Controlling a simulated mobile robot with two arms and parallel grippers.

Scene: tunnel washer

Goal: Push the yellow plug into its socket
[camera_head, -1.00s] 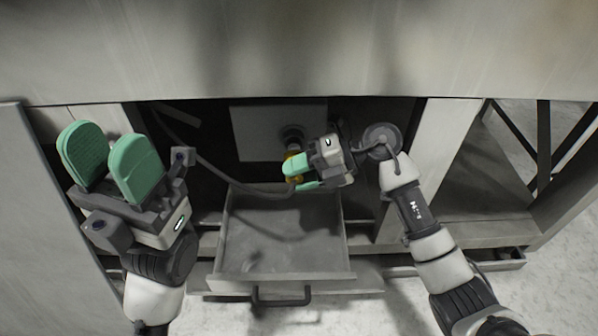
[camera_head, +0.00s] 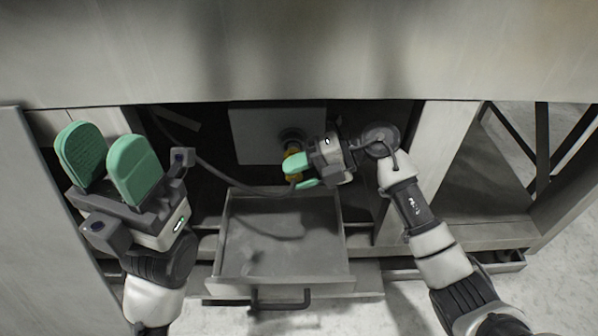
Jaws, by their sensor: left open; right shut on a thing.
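The yellow plug (camera_head: 293,158) is held between the green fingers of my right gripper (camera_head: 300,174), in the dark opening under the machine. A dark cable runs from the plug to the left. The dark round socket (camera_head: 291,136) sits on a grey box (camera_head: 262,133) just behind the plug. The plug is close up against the socket; I cannot tell whether it is in it, as the fingers cover part of it. My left gripper (camera_head: 108,165) is open and empty, raised at the left, well apart from the plug.
An open, empty drawer (camera_head: 285,285) with a dark handle (camera_head: 283,303) stands below the plug. The machine's broad panel (camera_head: 300,50) overhangs the opening. Pale posts (camera_head: 430,165) bound it on the right, and the dark cable (camera_head: 225,178) crosses behind the drawer.

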